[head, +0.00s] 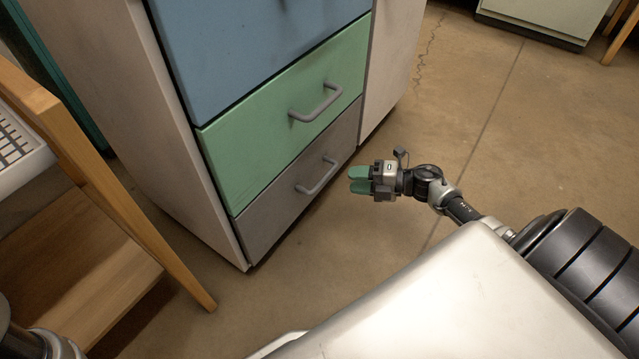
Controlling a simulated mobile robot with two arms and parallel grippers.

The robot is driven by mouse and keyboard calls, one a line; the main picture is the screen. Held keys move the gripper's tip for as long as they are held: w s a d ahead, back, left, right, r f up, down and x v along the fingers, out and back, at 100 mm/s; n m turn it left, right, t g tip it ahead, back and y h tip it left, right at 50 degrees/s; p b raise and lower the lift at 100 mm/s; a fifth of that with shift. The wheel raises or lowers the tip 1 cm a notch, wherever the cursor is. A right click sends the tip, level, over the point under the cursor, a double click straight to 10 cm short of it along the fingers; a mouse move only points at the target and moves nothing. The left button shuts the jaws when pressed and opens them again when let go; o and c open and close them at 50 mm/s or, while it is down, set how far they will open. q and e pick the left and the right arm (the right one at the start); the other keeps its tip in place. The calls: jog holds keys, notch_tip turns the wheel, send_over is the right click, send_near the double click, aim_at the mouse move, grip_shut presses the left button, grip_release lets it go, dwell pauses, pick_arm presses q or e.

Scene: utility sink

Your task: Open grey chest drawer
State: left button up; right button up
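The grey drawer (285,208) is the lowest front of the chest in the head view and looks closed, flush with the chest. Its grey bar handle (318,178) runs slantwise across the front. My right gripper (358,180) is to the right of the handle, apart from it in the picture, with its green fingertips pointing left toward the drawer. The two fingertips show close together, and I cannot tell whether they are parted. Nothing shows held in them. My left gripper is out of view; only a part of my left arm shows at the bottom left corner.
A green drawer (250,130) with its own handle (318,104) is above the grey one, and a blue front (245,45) is above that. A wooden stand (105,165) with a white tray (18,145) is at left. Concrete floor (520,130) is clear at right.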

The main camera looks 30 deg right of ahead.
aim_at(327, 179)
jog(key=b+x, duration=0.3)
jog(key=x, duration=0.5)
jog(key=shift+w+a+f, duration=0.15)
jog(key=shift+a, duration=0.05)
grip_shut()
